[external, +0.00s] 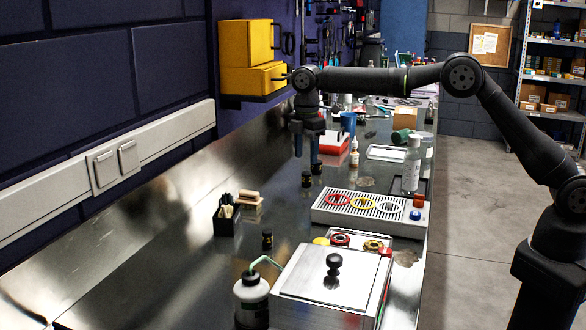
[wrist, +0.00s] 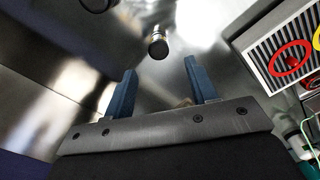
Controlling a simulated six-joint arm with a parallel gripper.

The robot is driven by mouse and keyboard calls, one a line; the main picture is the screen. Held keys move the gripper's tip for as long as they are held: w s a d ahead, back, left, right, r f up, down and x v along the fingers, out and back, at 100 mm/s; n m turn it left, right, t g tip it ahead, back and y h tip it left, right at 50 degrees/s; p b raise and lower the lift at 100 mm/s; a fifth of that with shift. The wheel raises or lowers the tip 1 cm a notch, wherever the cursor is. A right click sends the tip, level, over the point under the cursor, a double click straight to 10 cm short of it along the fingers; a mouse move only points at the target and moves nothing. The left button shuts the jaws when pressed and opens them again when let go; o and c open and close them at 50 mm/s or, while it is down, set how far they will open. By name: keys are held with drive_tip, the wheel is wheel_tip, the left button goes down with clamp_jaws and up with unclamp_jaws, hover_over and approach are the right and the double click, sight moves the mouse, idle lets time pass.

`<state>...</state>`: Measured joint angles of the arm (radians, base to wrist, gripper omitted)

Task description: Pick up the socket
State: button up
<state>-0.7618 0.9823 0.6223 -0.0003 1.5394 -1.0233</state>
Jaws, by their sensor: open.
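A small dark cylinder with a pale metallic end, which looks like the socket (external: 306,180), stands on the shiny metal bench top. In the wrist view the socket (wrist: 158,47) is just beyond the gap between my blue fingertips, near the middle of that gap. My gripper (external: 307,156) points down above the bench, and the socket appears just below it in the external view. In the wrist view my gripper (wrist: 160,66) has its fingers well apart with nothing between them.
Another small dark cylinder (external: 267,239) stands nearer the camera. A black holder (external: 227,222) is to the left. A grey slotted tray (external: 330,210) with coloured rings and a metal box (external: 300,275) are nearer and right. The bench around the socket is mostly clear.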

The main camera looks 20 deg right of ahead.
sight(306, 173)
drive_tip(key=f, duration=0.7)
drive_tip(key=shift+d+f, duration=0.1)
drive_tip(key=shift+d, duration=0.1)
drive_tip(key=c, duration=1.1)
drive_tip(key=shift+w, duration=0.1)
